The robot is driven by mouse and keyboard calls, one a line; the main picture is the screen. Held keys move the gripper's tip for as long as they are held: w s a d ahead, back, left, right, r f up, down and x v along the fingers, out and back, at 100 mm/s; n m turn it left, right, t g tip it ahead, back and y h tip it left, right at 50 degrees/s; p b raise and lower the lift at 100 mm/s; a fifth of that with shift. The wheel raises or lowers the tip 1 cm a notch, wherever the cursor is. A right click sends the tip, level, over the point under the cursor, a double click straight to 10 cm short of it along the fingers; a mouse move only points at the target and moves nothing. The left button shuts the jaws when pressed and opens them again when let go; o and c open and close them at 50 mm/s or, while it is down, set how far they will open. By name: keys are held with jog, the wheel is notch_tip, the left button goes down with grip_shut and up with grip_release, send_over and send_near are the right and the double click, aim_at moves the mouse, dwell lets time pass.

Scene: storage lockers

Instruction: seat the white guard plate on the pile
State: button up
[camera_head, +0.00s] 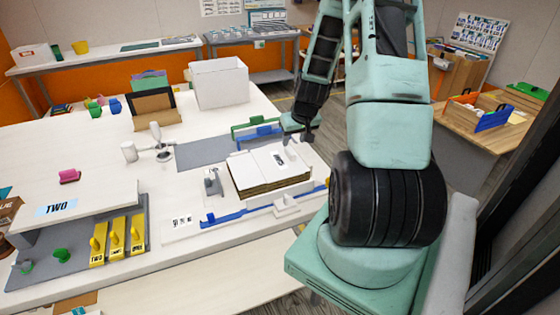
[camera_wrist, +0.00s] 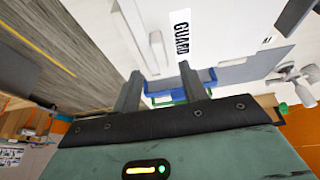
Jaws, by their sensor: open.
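The white guard plate (camera_head: 275,156) lies on top of the brown-edged pile (camera_head: 272,190) at the right side of the table. In the wrist view the plate's GUARD label (camera_wrist: 181,36) and a raised white bar (camera_wrist: 157,50) show. My gripper (camera_head: 302,137) is open over the far right part of the pile. In the wrist view its two fingers (camera_wrist: 160,78) point toward the bar, with nothing clearly held between them. I cannot tell whether the fingers touch the plate or whether it lies fully flush.
A blue rail (camera_head: 235,216) runs along the pile's near side; green and blue rails (camera_head: 258,131) stand behind it. A grey clamp-like piece (camera_head: 212,184) is at its left. A white box (camera_head: 220,84) stands farther back. Yellow-handled pieces (camera_head: 118,240) lie at the left.

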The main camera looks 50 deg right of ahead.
jog(key=b+v, duration=0.1)
jog(key=v, duration=1)
jog(key=shift+w, duration=0.1)
jog(key=w+a+r+n+g+y, duration=0.1)
jog(key=w+a+n+y, duration=0.15)
jog(key=a, duration=1.05)
jog(key=w+a+n+y, duration=0.1)
jog(key=w+a+n, duration=0.25)
jog(key=a, duration=0.95)
jog(key=s+a+r+n+g, duration=0.1)
jog(key=s+a+n+g, duration=0.2)
jog(key=s+a+n, duration=0.5)
jog(key=s+a, duration=1)
jog(key=a, duration=0.3)
jog(key=shift+a+r, duration=0.2)
jog(key=shift+a, duration=0.1)
jog(key=shift+h, duration=0.25)
